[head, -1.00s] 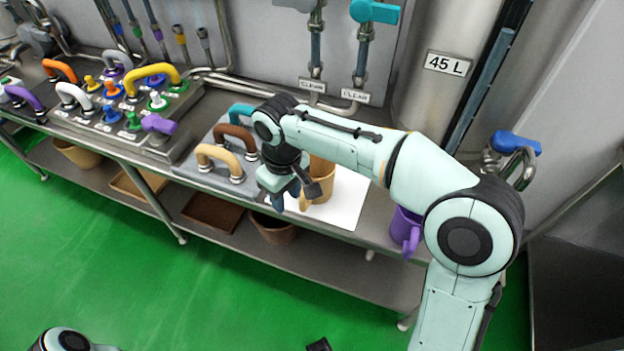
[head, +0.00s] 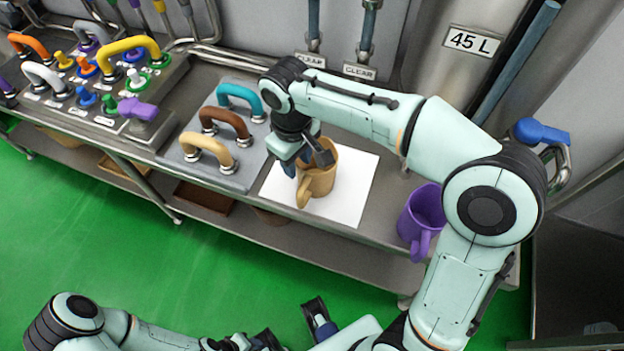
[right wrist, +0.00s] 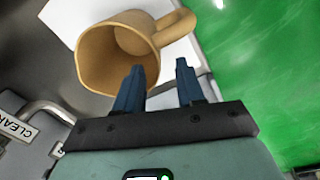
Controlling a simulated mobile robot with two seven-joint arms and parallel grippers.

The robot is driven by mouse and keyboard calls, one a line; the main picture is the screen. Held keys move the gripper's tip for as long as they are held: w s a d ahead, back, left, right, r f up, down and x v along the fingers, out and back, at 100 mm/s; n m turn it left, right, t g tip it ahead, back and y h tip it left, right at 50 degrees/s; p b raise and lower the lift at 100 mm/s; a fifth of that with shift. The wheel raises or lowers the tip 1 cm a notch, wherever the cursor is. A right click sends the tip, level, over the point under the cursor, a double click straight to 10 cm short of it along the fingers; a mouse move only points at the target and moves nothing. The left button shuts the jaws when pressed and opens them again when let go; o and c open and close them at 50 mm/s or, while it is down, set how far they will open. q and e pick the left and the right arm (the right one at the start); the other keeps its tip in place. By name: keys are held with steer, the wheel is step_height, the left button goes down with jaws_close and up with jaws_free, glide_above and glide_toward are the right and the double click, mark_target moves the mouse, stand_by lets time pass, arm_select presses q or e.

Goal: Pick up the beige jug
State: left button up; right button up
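The beige jug (head: 322,180) stands upright on a white mat (head: 352,203), its handle toward the front edge of the bench. My right gripper (head: 306,169) is at the jug's upper left side in the head view and covers part of it. In the right wrist view the jug (right wrist: 105,60) lies just beyond my right gripper (right wrist: 159,72). Its two blue fingers are apart with nothing between them, and one overlaps the jug's rim in the picture. I cannot tell whether it touches. My left gripper (head: 292,328) is low at the bottom edge, its fingers spread and empty.
A purple jug (head: 421,217) stands right of the mat, near my right arm. A grey plate with teal, brown and beige handles (head: 208,150) is to the left. Farther left is a panel of coloured valves (head: 105,78). Green floor lies in front of the bench.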

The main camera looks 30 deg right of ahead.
mark_target(302, 176)
steer(key=shift+s+d+f+b, duration=0.1)
steer(key=shift+d+f+b, duration=0.1)
steer(key=shift+f, duration=1.15)
steer(key=shift+s+d+f+b, duration=0.1)
steer(key=shift+d+f+b, duration=0.1)
steer(key=shift+f, duration=1.15)
jaws_close()
